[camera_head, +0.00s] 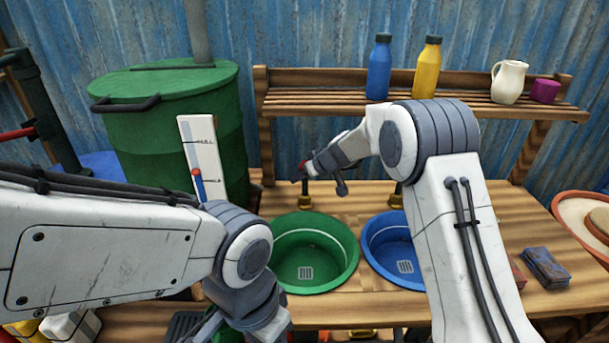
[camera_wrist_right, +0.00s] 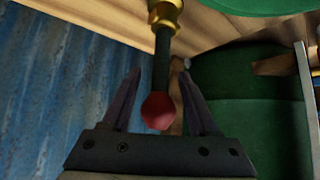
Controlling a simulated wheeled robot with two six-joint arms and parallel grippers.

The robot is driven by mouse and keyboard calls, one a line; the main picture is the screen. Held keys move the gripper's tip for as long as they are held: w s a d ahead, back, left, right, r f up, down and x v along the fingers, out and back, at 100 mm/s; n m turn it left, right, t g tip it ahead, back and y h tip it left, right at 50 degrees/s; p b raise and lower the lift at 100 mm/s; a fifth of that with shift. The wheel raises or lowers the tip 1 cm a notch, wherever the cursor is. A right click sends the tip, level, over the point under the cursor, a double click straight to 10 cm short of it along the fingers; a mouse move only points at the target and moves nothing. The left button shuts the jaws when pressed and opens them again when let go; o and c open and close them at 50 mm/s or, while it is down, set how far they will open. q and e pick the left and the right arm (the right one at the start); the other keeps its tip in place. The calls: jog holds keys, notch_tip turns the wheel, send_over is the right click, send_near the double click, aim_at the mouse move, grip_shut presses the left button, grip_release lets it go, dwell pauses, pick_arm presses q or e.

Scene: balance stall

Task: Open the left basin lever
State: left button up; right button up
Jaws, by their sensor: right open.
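The left basin is green (camera_head: 318,240) and set into the wooden counter. Its tap has a brass base (camera_head: 305,200) behind the basin. In the right wrist view, the lever is a dark rod (camera_wrist_right: 161,65) rising from a brass fitting (camera_wrist_right: 165,14), with a red knob (camera_wrist_right: 159,111) at its end. My right gripper (camera_wrist_right: 160,80) is open, with one finger on each side of the rod and knob and visible gaps between. In the head view, the right gripper is small and partly hidden by its own arm. My left gripper is out of frame below its wrist.
The blue basin (camera_head: 375,262) is right of the green one, partly hidden by my right arm. A green barrel (camera_head: 165,130) and a white gauge board (camera_head: 205,150) stand at the left. A shelf (camera_head: 300,100) with bottles (camera_head: 379,70) and a jug (camera_head: 508,82) runs behind.

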grip_shut()
jog(key=shift+r, duration=0.1)
